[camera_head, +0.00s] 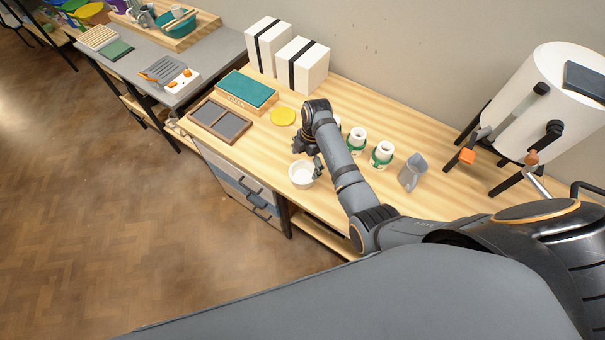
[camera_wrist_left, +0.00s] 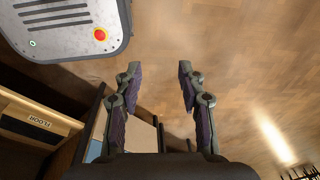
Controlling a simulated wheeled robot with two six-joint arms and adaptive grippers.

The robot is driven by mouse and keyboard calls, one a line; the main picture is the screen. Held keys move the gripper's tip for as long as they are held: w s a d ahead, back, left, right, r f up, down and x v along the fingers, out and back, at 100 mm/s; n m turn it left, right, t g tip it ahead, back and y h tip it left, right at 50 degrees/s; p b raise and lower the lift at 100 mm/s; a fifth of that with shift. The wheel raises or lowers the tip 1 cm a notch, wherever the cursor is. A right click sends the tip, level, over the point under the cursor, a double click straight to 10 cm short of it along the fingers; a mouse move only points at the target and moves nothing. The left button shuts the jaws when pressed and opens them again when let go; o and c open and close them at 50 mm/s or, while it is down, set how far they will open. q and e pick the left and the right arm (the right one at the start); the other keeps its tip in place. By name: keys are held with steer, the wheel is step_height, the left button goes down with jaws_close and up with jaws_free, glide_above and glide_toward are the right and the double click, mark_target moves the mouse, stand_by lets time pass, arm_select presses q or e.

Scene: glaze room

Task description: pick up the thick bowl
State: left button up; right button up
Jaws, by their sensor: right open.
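A white bowl (camera_head: 302,175), apparently the thick bowl, sits upright near the front edge of the wooden bench (camera_head: 345,215). My right gripper (camera_head: 310,160) is open at the bowl's far rim, pointing down. One finger overlaps the bowl's right side in the head view; I cannot tell whether it touches. My right arm hides part of the bench behind it. My left gripper (camera_wrist_left: 158,72) is open and empty over the wooden floor in the left wrist view. It is not visible in the head view.
A white cylinder (camera_head: 548,95) stands at the back right.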

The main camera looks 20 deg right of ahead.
mark_target(302, 178)
steer(key=shift+a+f+p, duration=0.25)
steer(key=shift+f+p, duration=0.25)
steer(key=shift+f, duration=0.35)
steer(key=f, duration=0.3)
steer(key=shift+s+a, duration=0.2)
steer(key=shift+w+f, duration=0.1)
arm_select(q)
steer(key=shift+w+r, duration=0.6)
steer(key=shift+r, duration=0.05)
arm_select(e)
steer(key=c, duration=1.1)
